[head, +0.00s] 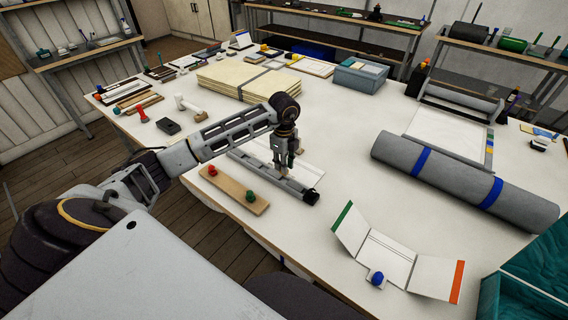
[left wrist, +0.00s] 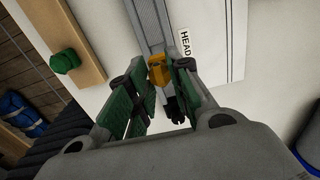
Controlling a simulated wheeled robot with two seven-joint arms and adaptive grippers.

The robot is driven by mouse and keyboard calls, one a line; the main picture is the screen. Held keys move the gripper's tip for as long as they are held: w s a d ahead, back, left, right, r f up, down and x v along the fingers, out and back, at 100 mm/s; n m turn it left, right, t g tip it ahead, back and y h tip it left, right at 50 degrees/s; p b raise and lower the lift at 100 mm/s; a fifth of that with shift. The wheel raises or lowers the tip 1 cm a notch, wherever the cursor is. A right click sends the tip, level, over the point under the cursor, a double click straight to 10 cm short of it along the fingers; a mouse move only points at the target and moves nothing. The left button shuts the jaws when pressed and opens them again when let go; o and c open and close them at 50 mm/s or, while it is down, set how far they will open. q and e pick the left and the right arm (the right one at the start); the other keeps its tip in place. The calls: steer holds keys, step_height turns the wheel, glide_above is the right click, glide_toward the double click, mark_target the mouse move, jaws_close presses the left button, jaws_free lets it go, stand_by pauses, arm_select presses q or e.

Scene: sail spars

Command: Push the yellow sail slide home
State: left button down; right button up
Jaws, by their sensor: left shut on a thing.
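The grey spar rail (head: 245,163) lies on the white table, running from the middle toward the near right. Its near end has a dark cap (head: 312,196). My left gripper (head: 283,168) is over the rail, short of the dark cap. In the left wrist view, the yellow sail slide (left wrist: 158,74) sits on the grey rail (left wrist: 149,25), between the green-padded fingers of my left gripper (left wrist: 160,82), which is shut on it. A label reading HEAD (left wrist: 185,43) is beside the rail. The slide is hidden by the gripper in the head view. My right gripper is out of view.
A wooden board (head: 228,188) with a red and a green knob lies near the table edge, beside the rail. A grey roll with blue bands (head: 460,182) lies to the right. A folded white card (head: 385,258) lies at the near right. Stacked pale panels (head: 240,82) lie behind.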

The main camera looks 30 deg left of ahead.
arm_select(q)
steer(key=shift+f, duration=0.25)
stand_by(0.3)
steer(key=shift+f+b, duration=0.5)
steer(key=shift+f, duration=0.1)
stand_by(0.4)
steer(key=shift+f+b, duration=0.35)
steer(key=shift+f, duration=0.25)
stand_by(0.4)
steer(key=shift+f+b, duration=0.5)
steer(key=shift+f, duration=0.45)
stand_by(0.7)
steer(key=c, duration=1.2)
jaws_free()
steer(key=shift+r, duration=0.15)
